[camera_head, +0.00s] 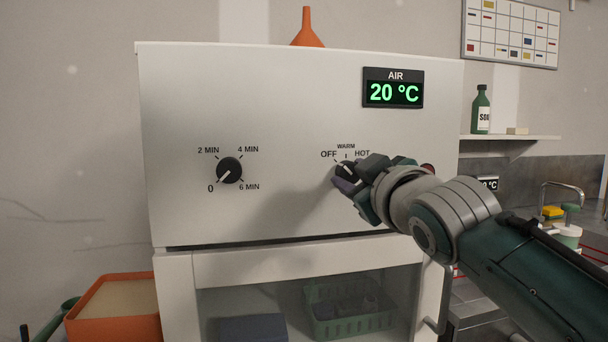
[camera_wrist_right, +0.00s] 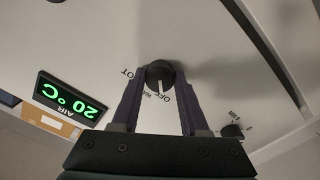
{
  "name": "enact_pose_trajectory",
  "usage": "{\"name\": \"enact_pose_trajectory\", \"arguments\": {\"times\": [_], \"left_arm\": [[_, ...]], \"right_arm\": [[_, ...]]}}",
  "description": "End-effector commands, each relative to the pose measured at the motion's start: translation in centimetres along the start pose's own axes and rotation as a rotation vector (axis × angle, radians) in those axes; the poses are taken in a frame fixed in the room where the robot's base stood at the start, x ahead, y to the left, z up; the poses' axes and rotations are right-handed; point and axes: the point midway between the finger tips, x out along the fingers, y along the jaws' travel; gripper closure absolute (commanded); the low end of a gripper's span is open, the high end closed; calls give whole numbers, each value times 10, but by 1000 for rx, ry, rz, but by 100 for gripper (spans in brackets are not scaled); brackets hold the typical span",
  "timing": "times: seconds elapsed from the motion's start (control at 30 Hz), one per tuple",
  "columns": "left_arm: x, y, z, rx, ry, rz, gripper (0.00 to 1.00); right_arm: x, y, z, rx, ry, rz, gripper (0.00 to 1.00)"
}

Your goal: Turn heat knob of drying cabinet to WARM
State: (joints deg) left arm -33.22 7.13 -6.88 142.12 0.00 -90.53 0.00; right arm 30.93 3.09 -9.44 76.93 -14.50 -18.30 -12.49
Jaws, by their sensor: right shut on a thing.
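The drying cabinet (camera_head: 270,110) is white and faces me. Its heat knob (camera_head: 344,170) is black with a white pointer line, below the labels OFF, WARM and HOT. My right gripper (camera_head: 347,181) is shut on the heat knob and hides part of it in the head view. In the right wrist view the two fingers of this gripper (camera_wrist_right: 158,84) stand on either side of the knob (camera_wrist_right: 160,71). There the pointer is toward the OFF label. The AIR display (camera_head: 394,92) reads 20 °C. My left gripper is not in view.
A timer knob (camera_head: 229,170) sits to the left on the same panel, its pointer at 0. A glass-fronted compartment with a green basket (camera_head: 350,322) is below. An orange funnel (camera_head: 307,30) stands on top. A shelf with a green bottle (camera_head: 481,110) is at right.

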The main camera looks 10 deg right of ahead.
Motion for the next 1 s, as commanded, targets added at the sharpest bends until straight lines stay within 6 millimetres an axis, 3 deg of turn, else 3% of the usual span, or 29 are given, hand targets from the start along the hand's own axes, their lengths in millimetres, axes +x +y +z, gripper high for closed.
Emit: {"name": "enact_pose_trajectory", "arguments": {"times": [0.03,0.3,0.67,1.0], "left_arm": [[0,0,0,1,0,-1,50],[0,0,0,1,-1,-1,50],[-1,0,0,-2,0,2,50],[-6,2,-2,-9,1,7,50]], "right_arm": [[0,0,0,0,0,-1,70],[0,0,0,0,-1,-1,100],[0,-1,0,27,-1,-1,100],[0,0,0,226,-3,-1,100]]}}
